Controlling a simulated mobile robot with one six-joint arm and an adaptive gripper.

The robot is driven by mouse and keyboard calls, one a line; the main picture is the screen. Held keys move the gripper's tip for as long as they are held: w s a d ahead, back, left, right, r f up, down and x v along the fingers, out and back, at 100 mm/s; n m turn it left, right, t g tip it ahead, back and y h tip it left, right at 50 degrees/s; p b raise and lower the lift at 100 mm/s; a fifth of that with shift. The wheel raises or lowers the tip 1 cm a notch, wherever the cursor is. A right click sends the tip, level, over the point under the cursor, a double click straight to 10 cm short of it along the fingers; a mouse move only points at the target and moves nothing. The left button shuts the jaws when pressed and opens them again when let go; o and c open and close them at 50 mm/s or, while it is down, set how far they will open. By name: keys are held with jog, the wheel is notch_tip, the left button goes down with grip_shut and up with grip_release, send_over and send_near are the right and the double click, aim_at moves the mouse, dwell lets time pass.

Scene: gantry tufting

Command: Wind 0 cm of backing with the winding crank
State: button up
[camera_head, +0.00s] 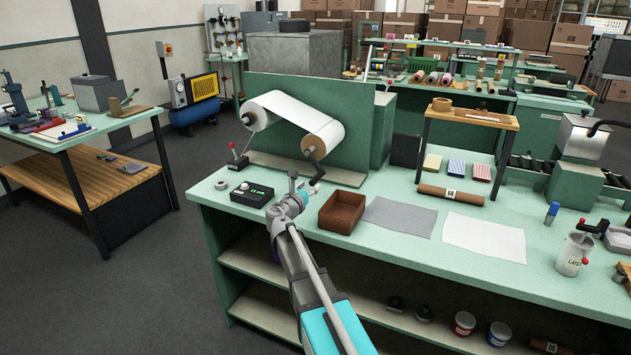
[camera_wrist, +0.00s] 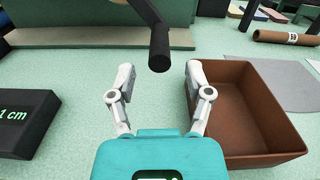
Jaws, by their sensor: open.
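The winding crank (camera_head: 311,153) hangs below the right-hand roller (camera_head: 323,131) of the winder. In the wrist view its black arm and round handle (camera_wrist: 160,48) come down from the top edge. A white backing web (camera_head: 285,113) runs between the left roll (camera_head: 256,116) and the right-hand roller. A black counter box (camera_head: 251,194) with a green display stands left of the crank. In the wrist view the counter (camera_wrist: 25,120) is cut off and shows "1 cm". My gripper (camera_wrist: 160,80) is open, its fingers apart on either side below the handle, with nothing between them. It also shows in the head view (camera_head: 302,187).
A brown open bin (camera_head: 342,212) stands close to the right of my gripper. A grey sheet (camera_head: 398,216) and a white sheet (camera_head: 483,237) lie further right. A red-knobbed lever (camera_head: 237,158) stands left of the winder. The green panel (camera_head: 360,115) stands behind the rollers.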

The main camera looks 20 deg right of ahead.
aim_at(315, 180)
jog(key=shift+x, duration=2.5)
jog(key=shift+c, duration=0.2)
grip_shut()
